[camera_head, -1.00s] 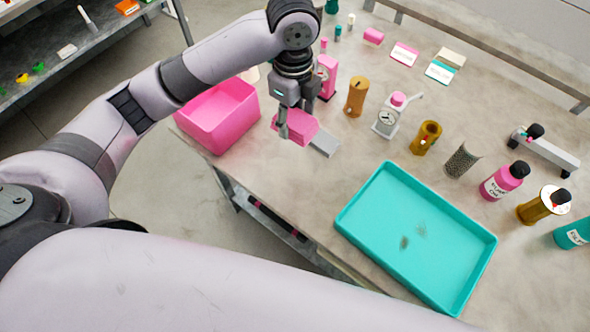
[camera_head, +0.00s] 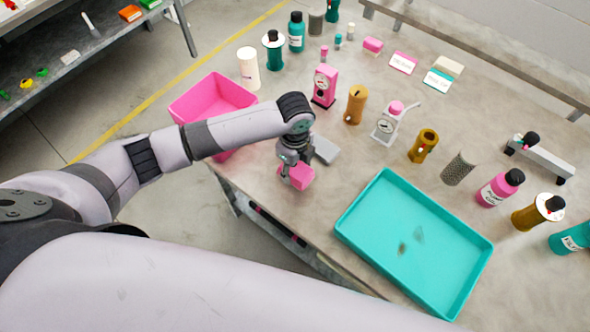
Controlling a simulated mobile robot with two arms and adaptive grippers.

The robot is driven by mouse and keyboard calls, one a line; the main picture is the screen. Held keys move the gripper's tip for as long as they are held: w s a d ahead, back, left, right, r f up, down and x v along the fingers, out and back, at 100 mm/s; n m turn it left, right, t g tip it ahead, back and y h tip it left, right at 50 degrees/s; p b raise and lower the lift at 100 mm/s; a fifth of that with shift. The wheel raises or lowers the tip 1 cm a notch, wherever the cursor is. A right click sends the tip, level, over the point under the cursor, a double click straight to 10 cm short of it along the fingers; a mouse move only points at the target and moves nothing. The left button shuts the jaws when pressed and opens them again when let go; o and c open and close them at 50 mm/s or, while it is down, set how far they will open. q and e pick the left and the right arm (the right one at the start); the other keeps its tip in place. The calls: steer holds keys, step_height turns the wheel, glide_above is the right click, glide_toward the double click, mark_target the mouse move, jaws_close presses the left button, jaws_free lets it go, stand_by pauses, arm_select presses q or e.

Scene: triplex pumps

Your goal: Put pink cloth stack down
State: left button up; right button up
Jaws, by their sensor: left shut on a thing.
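The pink cloth stack (camera_head: 298,178) is in my left gripper (camera_head: 288,174), near the table's left front edge. The gripper is shut on it, and the fingers hide part of it. I cannot tell whether the stack touches the table. My right gripper is not in view.
A pink bin (camera_head: 212,95) stands to the left, partly behind my left arm. A teal tray (camera_head: 360,228) with dark smudges lies to the right. Behind are a pink device (camera_head: 324,87), a brown cylinder (camera_head: 356,104) and a dial device (camera_head: 388,125). Bottles stand at right.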

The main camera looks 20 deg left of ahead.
mark_target(295, 169)
arm_select(q)
steer(key=shift+f, duration=1.3)
steer(key=shift+f, duration=0.2)
steer(key=o, duration=1.1)
step_height(295, 169, up, 12)
steer(key=shift+r+b, duration=0.25)
steer(key=shift+b, duration=0.3)
